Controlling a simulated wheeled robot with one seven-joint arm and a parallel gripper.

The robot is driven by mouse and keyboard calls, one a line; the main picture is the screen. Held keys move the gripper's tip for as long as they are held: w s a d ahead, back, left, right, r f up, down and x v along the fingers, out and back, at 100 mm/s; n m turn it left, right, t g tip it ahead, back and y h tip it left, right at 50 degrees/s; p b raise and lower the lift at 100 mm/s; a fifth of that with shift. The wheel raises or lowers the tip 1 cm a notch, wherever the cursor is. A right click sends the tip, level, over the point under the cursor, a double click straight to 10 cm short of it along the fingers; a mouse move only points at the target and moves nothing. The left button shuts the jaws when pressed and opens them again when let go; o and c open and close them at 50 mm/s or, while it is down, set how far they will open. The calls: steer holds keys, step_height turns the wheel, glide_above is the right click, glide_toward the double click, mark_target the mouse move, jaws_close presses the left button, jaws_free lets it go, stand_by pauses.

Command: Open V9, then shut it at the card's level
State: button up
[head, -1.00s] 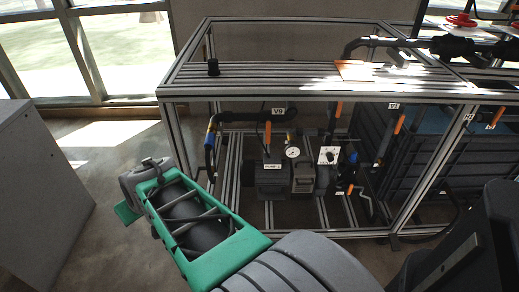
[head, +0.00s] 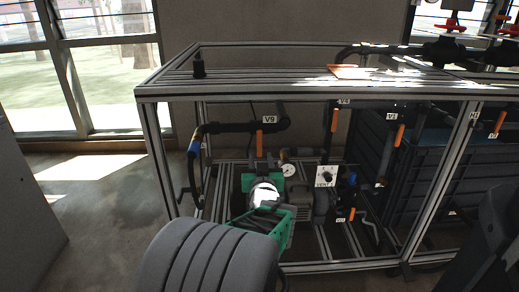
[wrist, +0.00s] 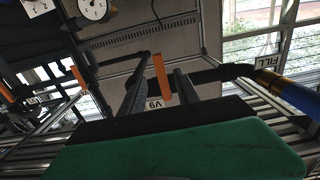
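The V9 label (head: 270,119) sits on a dark horizontal pipe at the left of the frame rig. Its orange lever (head: 259,143) hangs straight down below, crosswise to the pipe. In the wrist view the lever (wrist: 161,78) shows between the two dark fingers of my gripper (wrist: 160,68), with the V9 label (wrist: 155,103) upside down beside it. The fingers stand apart; I see no contact with the lever. In the head view my green wrist is below the lever and hides my fingers. A round white gauge (head: 288,170) is right of the wrist. I cannot pick out a readable card.
A white panel with a black knob (head: 326,176) stands right of the gauge. Other orange levers, such as V3's (head: 399,135), hang further right. An orange sheet (head: 347,72) lies on the rig's top. Rig posts and a blue-banded pipe (head: 194,146) flank the left side.

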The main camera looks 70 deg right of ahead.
mark_target(259, 150)
steer(key=p+x, duration=0.1)
steer(key=x, duration=0.2)
steer(key=shift+w+d, duration=0.2)
steer(key=shift+d, duration=0.1)
steer(key=shift+b+x, duration=0.45)
steer(key=shift+x, duration=0.8)
jaws_close()
stand_by(0.3)
